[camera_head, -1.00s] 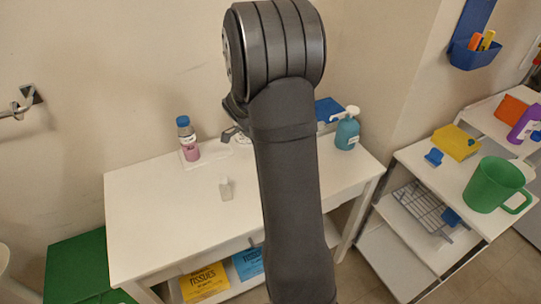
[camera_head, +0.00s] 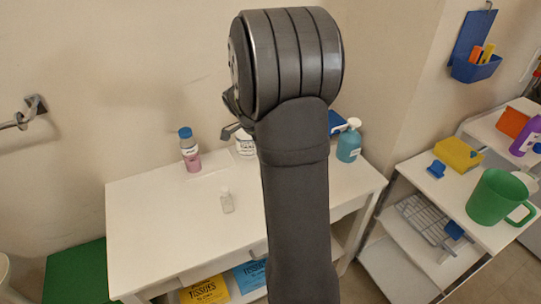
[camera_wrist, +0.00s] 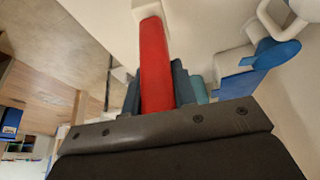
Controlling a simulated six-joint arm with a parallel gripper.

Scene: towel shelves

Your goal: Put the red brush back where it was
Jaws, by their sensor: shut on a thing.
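The red brush (camera_wrist: 155,65) is in the wrist view, its red handle standing out from between the dark fingers of my gripper (camera_wrist: 158,88). My gripper is shut on it. A pale part shows at the far end of the handle. In the head view my arm hides the brush and most of my gripper; only a small dark part of the gripper end shows left of the arm, above the back of the white table (camera_head: 150,225).
A white shelf unit at right holds a green mug (camera_head: 490,197) and yellow box (camera_head: 456,154). The table's front left is clear.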

